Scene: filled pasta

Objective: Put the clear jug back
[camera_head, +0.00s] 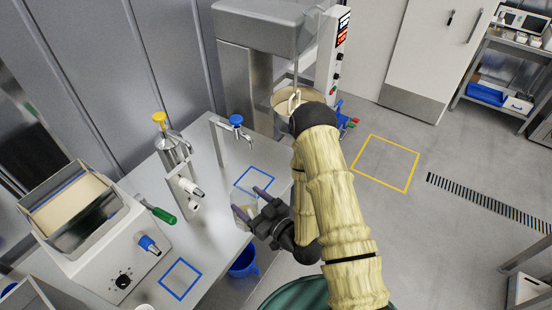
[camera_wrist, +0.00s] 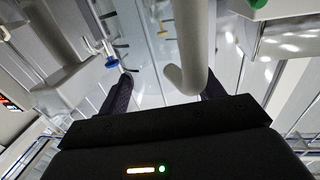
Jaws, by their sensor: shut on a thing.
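My gripper (camera_head: 251,200) is shut on the handle of the clear jug (camera_head: 243,214), at the right end of the steel counter. The jug is faint and see-through, and the gripper hides part of it. In the wrist view, the pale hooked handle (camera_wrist: 188,50) stands between the two dark fingers (camera_wrist: 165,90). A blue outlined square (camera_head: 255,179) on the counter lies just behind the gripper. Another blue square (camera_head: 180,279) lies at the front of the counter. Whether the jug touches the counter I cannot tell.
A blue-handled tap (camera_head: 236,121) and a yellow-topped dispenser (camera_head: 160,119) stand behind on the counter. A white machine with a hopper (camera_head: 122,281) is at left. A blue jug (camera_head: 243,262) is below the counter edge. A mixer (camera_head: 245,75) stands at the back.

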